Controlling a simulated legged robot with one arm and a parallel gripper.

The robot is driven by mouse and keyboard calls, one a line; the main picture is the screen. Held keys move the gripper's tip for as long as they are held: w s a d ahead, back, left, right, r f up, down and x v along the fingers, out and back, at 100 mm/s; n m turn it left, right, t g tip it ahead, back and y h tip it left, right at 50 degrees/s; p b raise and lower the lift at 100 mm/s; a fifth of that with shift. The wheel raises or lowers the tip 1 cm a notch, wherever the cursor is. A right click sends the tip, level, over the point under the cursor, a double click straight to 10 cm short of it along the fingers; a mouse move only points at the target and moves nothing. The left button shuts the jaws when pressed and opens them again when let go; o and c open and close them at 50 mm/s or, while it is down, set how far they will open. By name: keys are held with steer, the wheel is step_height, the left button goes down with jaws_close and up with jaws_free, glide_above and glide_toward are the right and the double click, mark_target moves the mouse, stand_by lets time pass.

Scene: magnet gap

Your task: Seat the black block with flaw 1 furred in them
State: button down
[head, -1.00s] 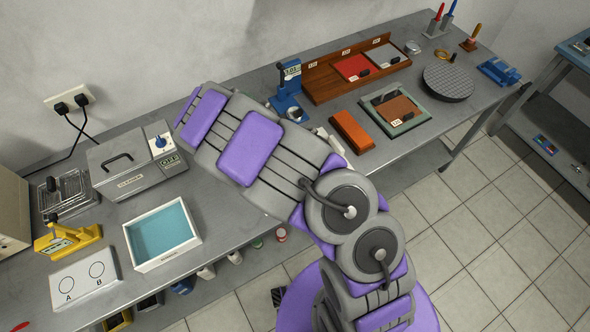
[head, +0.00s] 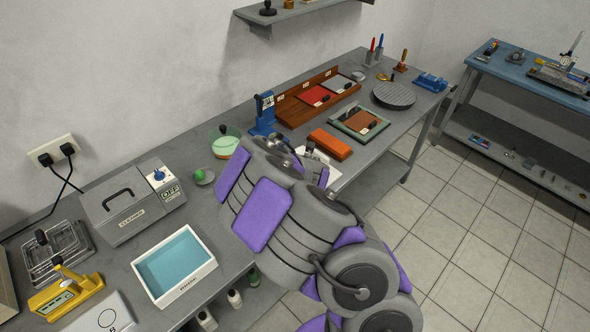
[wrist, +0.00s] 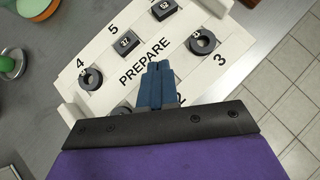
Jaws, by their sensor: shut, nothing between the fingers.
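In the wrist view a white tray (wrist: 183,62) marked PREPARE carries several dark pieces beside printed numbers. A square black block (wrist: 126,46) lies by 5, and another black block (wrist: 163,9) lies farther back. A dark ring (wrist: 91,79) lies by 4 and another ring (wrist: 202,42) by 3. One more dark piece (wrist: 122,112) is partly hidden behind my gripper. I cannot tell which block bears flaw 1. My gripper (wrist: 155,68) is shut and empty, its blue fingers over the tray's middle. In the head view my arm hides most of the tray.
The bench holds a cleaner box (head: 125,205), a white basin of blue liquid (head: 205,270), a yellow press (head: 62,293), a blue stand (head: 263,113), an orange block (head: 330,144) and a framed tray (head: 342,125). A green bowl (head: 223,141) stands near the wall.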

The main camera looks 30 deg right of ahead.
steer(key=w+d+f, duration=0.1)
steer(key=f, duration=0.1)
steer(key=w+d+f+b, duration=0.1)
steer(key=w+d+f, duration=0.1)
steer(key=shift+d, duration=0.1)
steer(key=shift+w+a+f+b, duration=0.3)
steer(key=shift+w+f, duration=0.6)
steer(key=shift+w, duration=0.05)
steer(key=shift+w+a+r, duration=0.1)
steer(key=shift+w+a, duration=0.15)
steer(key=shift+w, duration=0.3)
steer(key=shift+w+a+r, duration=0.1)
steer(key=shift+w+a, duration=0.1)
steer(key=shift+w, duration=0.65)
steer(key=shift+w+d+f, duration=0.1)
steer(key=shift+w+d, duration=0.2)
steer(key=shift+d, duration=0.4)
steer(key=shift+w+d, duration=0.25)
steer(key=shift+d, duration=0.45)
steer(key=shift+w+a, duration=0.15)
steer(key=shift+a, duration=0.55)
steer(key=shift+w, duration=0.4)
steer(key=shift+w+d, duration=0.15)
steer(key=shift+d, duration=0.55)
